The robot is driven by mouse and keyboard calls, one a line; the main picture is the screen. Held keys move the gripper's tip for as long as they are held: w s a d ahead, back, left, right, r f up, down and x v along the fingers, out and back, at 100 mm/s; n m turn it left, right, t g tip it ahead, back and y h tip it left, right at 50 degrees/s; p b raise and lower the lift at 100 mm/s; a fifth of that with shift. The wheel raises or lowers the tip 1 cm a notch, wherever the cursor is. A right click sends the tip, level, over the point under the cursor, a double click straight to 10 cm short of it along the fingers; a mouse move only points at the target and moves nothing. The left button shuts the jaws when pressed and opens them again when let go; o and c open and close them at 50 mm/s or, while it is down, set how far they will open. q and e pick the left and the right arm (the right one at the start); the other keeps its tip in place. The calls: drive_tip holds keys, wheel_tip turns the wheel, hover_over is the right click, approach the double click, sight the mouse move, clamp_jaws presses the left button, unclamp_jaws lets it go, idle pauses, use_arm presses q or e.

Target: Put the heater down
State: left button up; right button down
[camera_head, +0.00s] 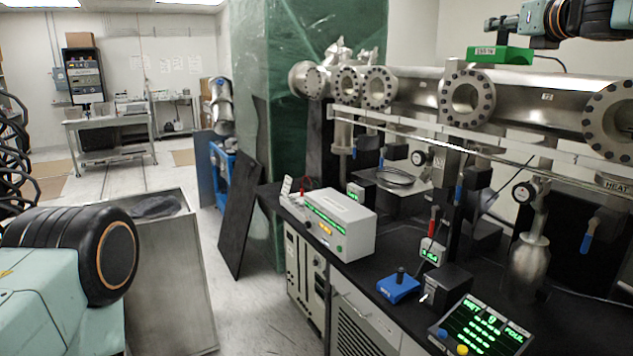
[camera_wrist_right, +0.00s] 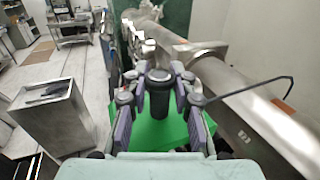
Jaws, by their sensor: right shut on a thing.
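The heater is most likely the green block (camera_head: 500,54) with a small white label, held high at the top right of the head view. In the right wrist view, the green block (camera_wrist_right: 150,135) shows below a black upright handle (camera_wrist_right: 159,95). My right gripper (camera_wrist_right: 159,82) is shut on that handle, its fingers on either side. In the head view, my right gripper (camera_head: 506,22) is at the top, above the block. The block is in front of the steel pipe (camera_head: 540,95) and above the black bench top (camera_head: 590,318). My left gripper is out of view.
Bench items include a white instrument box (camera_head: 340,225), a blue block with a black knob (camera_head: 398,286), and a green-lit display (camera_head: 482,328). Flanged pipes and valves crowd the back. A dark cable trails from the green block. A metal bin (camera_head: 170,280) stands left.

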sight(499, 55)
drive_tip(key=shift+f+b, duration=8.65)
drive_tip(key=shift+f, duration=0.25)
wheel_tip(499, 55, up, 12)
drive_tip(key=p, duration=1.2)
drive_tip(key=shift+w+r, duration=0.1)
drive_tip(key=shift+r, duration=0.05)
wheel_tip(499, 55, up, 14)
drive_tip(key=p, duration=1.4)
drive_tip(key=shift+f, duration=0.2)
drive_tip(key=shift+f, duration=0.1)
